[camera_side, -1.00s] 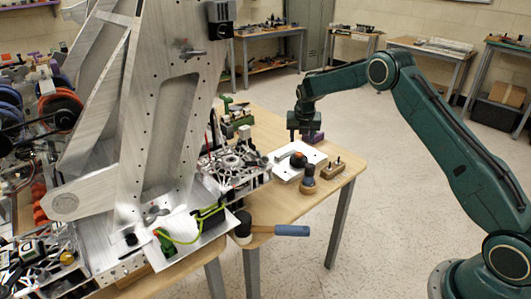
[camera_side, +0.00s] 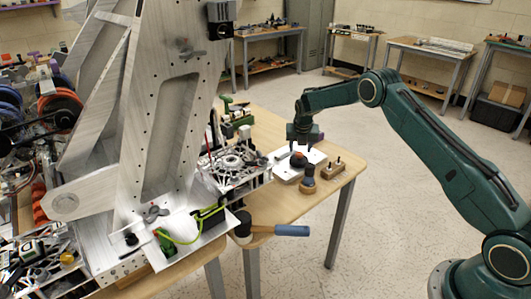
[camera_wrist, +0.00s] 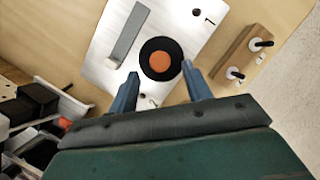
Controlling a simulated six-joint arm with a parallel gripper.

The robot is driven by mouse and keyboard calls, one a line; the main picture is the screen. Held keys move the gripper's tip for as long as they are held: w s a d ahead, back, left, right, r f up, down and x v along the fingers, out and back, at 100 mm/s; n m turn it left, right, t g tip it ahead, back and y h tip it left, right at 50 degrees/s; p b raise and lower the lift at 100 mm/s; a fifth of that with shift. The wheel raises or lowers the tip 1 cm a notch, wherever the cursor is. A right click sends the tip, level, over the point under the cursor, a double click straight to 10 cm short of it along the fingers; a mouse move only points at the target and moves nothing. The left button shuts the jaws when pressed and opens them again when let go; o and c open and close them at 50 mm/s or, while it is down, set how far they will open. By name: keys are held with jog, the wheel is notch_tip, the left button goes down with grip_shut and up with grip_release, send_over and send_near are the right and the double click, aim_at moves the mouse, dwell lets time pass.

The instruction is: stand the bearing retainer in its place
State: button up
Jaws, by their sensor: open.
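A round black piece with an orange centre (camera_wrist: 161,59) sits on a pale metal plate (camera_wrist: 101,62); it may be the bearing retainer, but I cannot tell for sure. It also shows in the side view (camera_side: 298,160). My gripper (camera_wrist: 160,74) is open, with its two blue fingers apart and the round piece framed between and just beyond their tips. In the side view my gripper (camera_side: 299,141) hangs above the far part of the plate (camera_side: 284,171). Whether the fingers touch the round piece cannot be told.
A grey bar (camera_wrist: 128,34) lies on the plate. A wooden block with two pegs (camera_wrist: 238,53) stands to the right; a small round-topped piece (camera_side: 307,182) stands near the plate. The metal mechanism (camera_side: 237,160) is left of it, and a blue-handled mallet (camera_side: 290,230) lies at the table edge.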

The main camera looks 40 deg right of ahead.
aim_at(300, 154)
jog(key=shift+x, duration=2.1)
jog(key=shift+s, duration=0.1)
jog(key=c, duration=1)
jog(key=shift+r, duration=3.1)
jog(key=a+r+n, duration=0.2)
jog(key=a+r, duration=0.3)
jog(key=a, duration=0.4)
jog(key=w+a+r+n+y, duration=0.1)
jog(key=a+r, duration=0.4)
jog(key=a, duration=0.5)
jog(key=w+a+r+n+t+y, duration=0.1)
jog(key=a+r+n, duration=0.2)
jog(key=a, duration=0.7)
notch_tip(300, 154, up, 2)
jog(key=shift+a+r+n, duration=0.15)
jog(key=shift+n, duration=0.15)
